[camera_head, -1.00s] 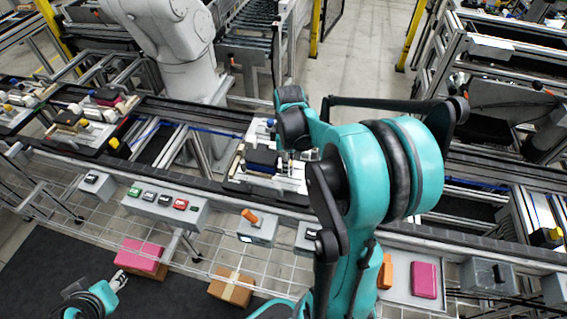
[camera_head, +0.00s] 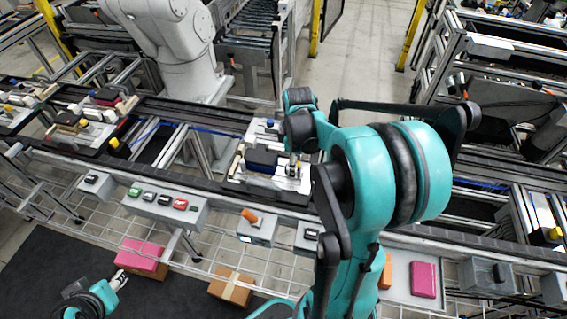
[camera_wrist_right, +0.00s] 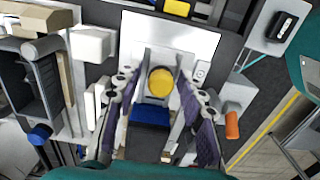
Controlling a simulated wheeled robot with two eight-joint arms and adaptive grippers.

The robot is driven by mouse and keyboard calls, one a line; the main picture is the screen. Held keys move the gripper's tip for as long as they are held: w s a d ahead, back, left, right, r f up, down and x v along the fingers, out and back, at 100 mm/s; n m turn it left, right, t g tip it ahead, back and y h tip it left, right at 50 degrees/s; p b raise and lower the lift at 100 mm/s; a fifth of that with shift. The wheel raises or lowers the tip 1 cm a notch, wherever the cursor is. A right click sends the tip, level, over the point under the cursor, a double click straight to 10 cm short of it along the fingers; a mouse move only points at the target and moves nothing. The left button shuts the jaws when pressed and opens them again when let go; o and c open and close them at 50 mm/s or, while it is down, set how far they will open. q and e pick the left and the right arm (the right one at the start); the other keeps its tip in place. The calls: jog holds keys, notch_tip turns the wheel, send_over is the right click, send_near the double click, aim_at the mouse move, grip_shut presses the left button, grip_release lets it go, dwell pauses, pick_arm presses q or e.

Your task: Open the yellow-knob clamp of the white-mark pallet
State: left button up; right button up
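The yellow knob (camera_wrist_right: 160,82) shows in the right wrist view, with a blue block (camera_wrist_right: 150,116) just below it and a white plate (camera_wrist_right: 140,38) behind. My right gripper (camera_wrist_right: 159,90) is open, with one finger on each side of the knob; I cannot tell whether they touch it. In the head view, my right gripper (camera_head: 293,167) points down over the right part of a pallet (camera_head: 238,178) that carries a dark block (camera_head: 262,158). The arm hides the pallet's right side. My left gripper (camera_head: 119,280) is low at the left, too small to read.
Another pallet (camera_head: 70,138) stands farther left on the conveyor. Button boxes (camera_head: 165,204) and a box with an orange switch (camera_head: 257,228) line the front rail. Pink and brown boxes lie below. A white robot (camera_head: 170,45) stands behind the conveyor.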

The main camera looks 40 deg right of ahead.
jog(key=shift+r, duration=0.1)
notch_tip(320, 180, up, 8)
jog(key=p, duration=0.6)
dwell(0.4)
dwell(0.7)
jog(key=shift+a, duration=0.3)
jog(key=a+m+t+b, duration=0.1)
jog(key=a, duration=0.2)
jog(key=s+a+m+t+b, duration=0.1)
jog(key=a, duration=0.2)
jog(key=a+m+t+b, duration=0.1)
jog(key=a, duration=0.3)
jog(key=shift+s+r+h, duration=0.25)
jog(key=shift+s+h, duration=0.05)
jog(key=shift+h, duration=0.1)
jog(key=s+a+f+m+t+b, duration=0.2)
jog(key=s+a+m+t+b, duration=0.1)
jog(key=a, duration=0.6)
jog(key=shift+s+a+m+t+y+b, duration=0.15)
jog(key=shift+s+m+t+y+b, duration=0.35)
jog(key=shift+m, duration=0.4)
